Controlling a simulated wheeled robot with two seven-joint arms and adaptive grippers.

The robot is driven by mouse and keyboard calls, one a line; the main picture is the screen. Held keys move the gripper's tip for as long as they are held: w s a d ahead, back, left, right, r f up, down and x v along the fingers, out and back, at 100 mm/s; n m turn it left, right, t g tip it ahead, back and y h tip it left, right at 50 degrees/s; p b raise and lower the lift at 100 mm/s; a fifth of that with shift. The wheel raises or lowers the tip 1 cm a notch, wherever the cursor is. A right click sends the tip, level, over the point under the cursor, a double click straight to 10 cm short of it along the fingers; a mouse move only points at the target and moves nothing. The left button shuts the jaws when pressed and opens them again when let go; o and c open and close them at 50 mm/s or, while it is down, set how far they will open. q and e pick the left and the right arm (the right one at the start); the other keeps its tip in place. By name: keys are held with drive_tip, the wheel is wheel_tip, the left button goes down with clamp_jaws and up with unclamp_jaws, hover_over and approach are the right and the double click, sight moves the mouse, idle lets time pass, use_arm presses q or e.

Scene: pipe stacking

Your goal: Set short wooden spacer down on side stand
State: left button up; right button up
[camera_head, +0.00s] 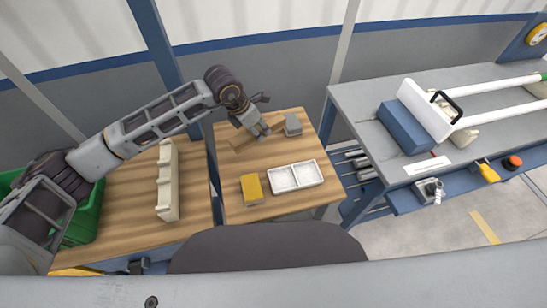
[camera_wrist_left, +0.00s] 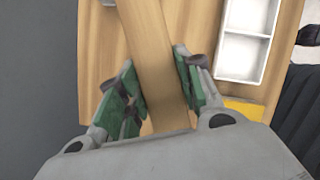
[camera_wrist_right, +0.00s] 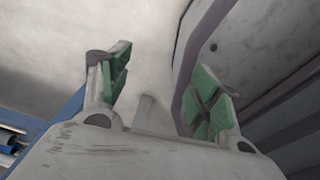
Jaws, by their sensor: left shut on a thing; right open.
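The short wooden spacer (camera_head: 242,143) is a plain light-brown bar over the side stand (camera_head: 275,214), its colour close to the wooden top. My left gripper (camera_head: 262,130) is at the stand's back half, shut on the spacer. In the left wrist view the spacer (camera_wrist_left: 148,45) runs between the green finger pads of the left gripper (camera_wrist_left: 156,82). Whether its underside touches the stand I cannot tell. My right gripper (camera_wrist_right: 162,70) shows only in the right wrist view, open and empty, away from the stand.
The stand holds a white two-part tray (camera_head: 296,177), a yellow block (camera_head: 251,189) and a grey block (camera_head: 292,125). A cream rack (camera_head: 167,180) is on the wooden table at left, beside a green bin (camera_head: 84,222). A grey workbench (camera_head: 385,165) with white pipes is at right.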

use_arm(q)
drive_tip(key=shift+f, duration=0.1)
hover_over(264, 152)
drive_tip(key=s+a, duration=0.1)
wheel_tip(264, 152, down, 5)
drive_tip(key=shift+a+r+p, duration=0.1)
drive_tip(key=shift+a+p, duration=0.05)
drive_tip(key=shift+p, duration=0.2)
drive_tip(key=shift+f, duration=1.1)
wheel_tip(264, 152, down, 2)
drive_tip(key=shift+f, duration=0.5)
drive_tip(key=o, duration=0.9)
drive_tip(key=shift+o, duration=1)
use_arm(e)
drive_tip(key=shift+a+r, duration=0.3)
drive_tip(key=shift+r, duration=0.1)
